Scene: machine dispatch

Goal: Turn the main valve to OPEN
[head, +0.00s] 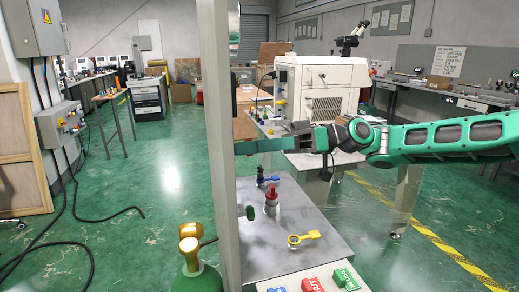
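Which fitting is the main valve cannot be told for sure. A green gas cylinder (203,282) with a gold valve head (189,244) stands at the lower left of the steel table (325,255). On the table are a yellow ring-ended handle (303,239), a fitting with a red top (272,193) and a small dark fitting with a blue part (268,179). No OPEN marking is readable. My gripper (246,147) reaches in from the right, above the table's far side and apart from these fittings. Its tips meet the grey post in the picture, so its opening is unclear.
A grey upright post (220,120) stands at the table's left edge. A white machine (322,88) stands behind. Black cables (85,245) lie on the left floor; floor between is clear.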

